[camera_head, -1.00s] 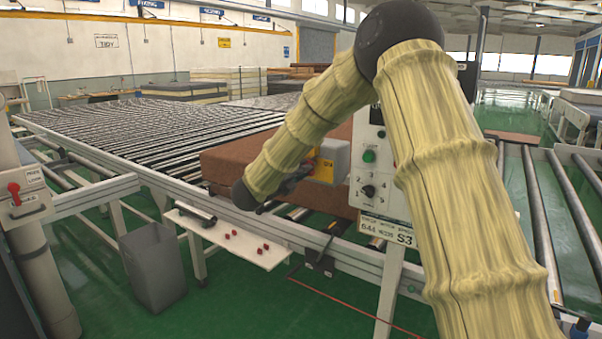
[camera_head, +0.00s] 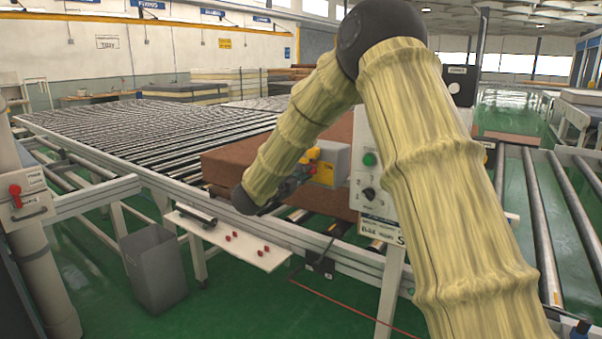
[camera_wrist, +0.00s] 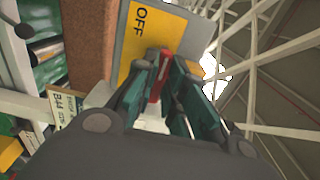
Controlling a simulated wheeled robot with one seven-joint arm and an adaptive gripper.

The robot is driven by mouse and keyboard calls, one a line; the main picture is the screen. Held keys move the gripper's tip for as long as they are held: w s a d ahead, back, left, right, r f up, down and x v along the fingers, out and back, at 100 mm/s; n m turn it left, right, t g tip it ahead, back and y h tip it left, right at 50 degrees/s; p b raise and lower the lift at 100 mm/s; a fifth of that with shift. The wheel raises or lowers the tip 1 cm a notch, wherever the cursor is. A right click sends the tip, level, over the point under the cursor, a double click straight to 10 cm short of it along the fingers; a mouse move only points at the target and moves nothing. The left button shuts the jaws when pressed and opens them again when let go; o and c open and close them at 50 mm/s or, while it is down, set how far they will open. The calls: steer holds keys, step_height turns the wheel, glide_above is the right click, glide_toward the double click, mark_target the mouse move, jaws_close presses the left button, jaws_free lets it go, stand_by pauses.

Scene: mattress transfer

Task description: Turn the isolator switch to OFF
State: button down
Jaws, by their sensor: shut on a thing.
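The isolator switch is a grey box (camera_head: 338,160) with a yellow plate (camera_head: 323,173) and a red handle (camera_head: 312,153), beside the control panel. In the wrist view the yellow plate (camera_wrist: 175,38) carries the word OFF near its upper left edge. The red handle (camera_wrist: 154,82) shows between the green fingers of my gripper (camera_wrist: 164,65), which is shut on it. In the head view my gripper (camera_head: 303,172) reaches the box from the left, partly hidden by my forearm. The handle's exact angle is hard to tell.
A control panel (camera_head: 369,175) with a green button and a black knob stands right of the switch, partly behind my arm. A brown mattress (camera_head: 228,160) lies on the roller conveyor behind. A white shelf (camera_head: 255,255) with small red pieces is below; a grey bin (camera_head: 153,270) stands left.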

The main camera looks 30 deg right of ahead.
steer(key=shift+f, duration=0.1)
steer(key=c, duration=1.5)
jaws_free()
steer(key=v, duration=1.2)
